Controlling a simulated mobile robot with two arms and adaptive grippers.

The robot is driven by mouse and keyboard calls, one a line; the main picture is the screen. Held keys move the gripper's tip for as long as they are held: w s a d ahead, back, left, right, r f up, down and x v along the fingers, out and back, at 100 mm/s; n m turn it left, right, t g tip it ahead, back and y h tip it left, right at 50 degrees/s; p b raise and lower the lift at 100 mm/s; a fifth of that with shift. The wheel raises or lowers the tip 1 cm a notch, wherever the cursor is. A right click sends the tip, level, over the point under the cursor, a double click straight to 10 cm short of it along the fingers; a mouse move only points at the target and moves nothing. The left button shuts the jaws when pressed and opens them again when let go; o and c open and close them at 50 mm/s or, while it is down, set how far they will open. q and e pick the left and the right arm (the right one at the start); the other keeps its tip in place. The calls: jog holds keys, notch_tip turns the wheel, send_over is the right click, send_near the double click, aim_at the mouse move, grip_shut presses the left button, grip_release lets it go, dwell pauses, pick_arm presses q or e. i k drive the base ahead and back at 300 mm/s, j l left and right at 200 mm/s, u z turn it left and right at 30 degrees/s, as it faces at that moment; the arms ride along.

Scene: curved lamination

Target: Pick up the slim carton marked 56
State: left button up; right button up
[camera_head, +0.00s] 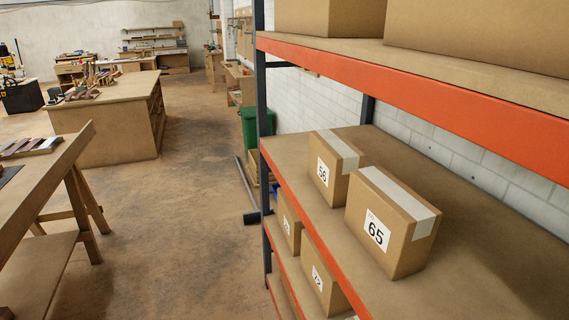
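The slim carton marked 56 (345,178) stands upright on the middle shelf of the orange-edged rack. Its white label faces the aisle and pale tape runs over its top. A carton marked 65 (397,240) stands in front of it, nearer to me and to the right, and seems to hide part of its near side. Neither of my grippers shows in the head view.
The middle shelf (480,240) has free room right of the cartons. Large boxes (480,30) sit on the shelf above, behind an orange beam (420,88). More cartons (322,285) stand below. A dark post (262,100) and workbench (45,165) border the open floor.

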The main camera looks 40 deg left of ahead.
aim_at(332, 158)
jog(key=u, duration=0.85)
